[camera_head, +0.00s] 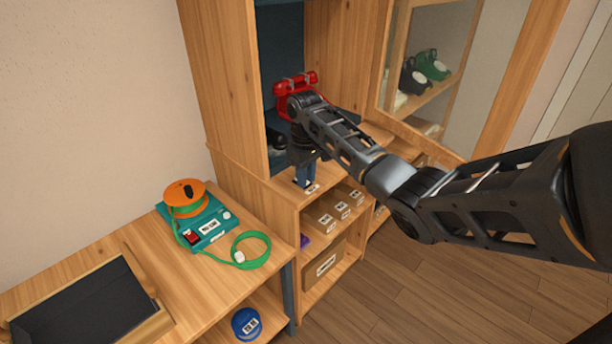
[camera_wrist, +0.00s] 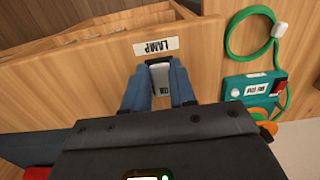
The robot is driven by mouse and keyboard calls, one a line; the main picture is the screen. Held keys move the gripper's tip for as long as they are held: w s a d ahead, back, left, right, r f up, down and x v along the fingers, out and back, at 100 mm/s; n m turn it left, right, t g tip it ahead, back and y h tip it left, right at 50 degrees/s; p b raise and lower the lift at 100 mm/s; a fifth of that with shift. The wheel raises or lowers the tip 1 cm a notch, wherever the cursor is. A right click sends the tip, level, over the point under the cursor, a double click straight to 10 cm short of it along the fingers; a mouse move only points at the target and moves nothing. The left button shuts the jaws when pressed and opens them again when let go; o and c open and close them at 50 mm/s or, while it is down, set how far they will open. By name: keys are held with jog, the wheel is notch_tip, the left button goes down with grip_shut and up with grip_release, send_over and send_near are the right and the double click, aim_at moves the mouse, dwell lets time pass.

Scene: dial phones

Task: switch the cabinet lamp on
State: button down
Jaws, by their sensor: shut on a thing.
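The cabinet (camera_head: 235,80) stands at the back, with a wooden ledge below its open compartment. My gripper (camera_head: 304,184) points down at this ledge. In the wrist view its two blue fingers (camera_wrist: 159,70) are shut on a small pale switch (camera_wrist: 160,78) with a dark frame. A white label reading LAMP (camera_wrist: 156,46) is fixed on the wood right beside the switch. The fingers hide the switch's sides, and I cannot tell which way it is set. No lit lamp can be made out in the cabinet.
A red phone (camera_head: 282,88) shows behind my arm at the cabinet opening. Left, a table holds a teal box (camera_head: 205,224) with an orange reel (camera_head: 184,194) and green cable (camera_head: 248,264). A glass-fronted section (camera_head: 430,50) holds more phones. The floor (camera_head: 420,300) at the front is clear.

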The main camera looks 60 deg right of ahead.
jog(key=shift+w+r+g+p, duration=0.2)
jog(key=shift+g+p, duration=0.1)
jog(key=shift+g, duration=0.3)
jog(key=shift+w+d+g+y+b, duration=0.2)
jog(key=shift+g+y+b, duration=0.2)
jog(key=shift+g, duration=0.6)
jog(key=shift+a, duration=0.1)
jog(key=c, duration=0.9)
grip_release()
jog(key=v, duration=0.7)
jog(key=shift+w+r, duration=0.1)
jog(key=shift+r, duration=0.25)
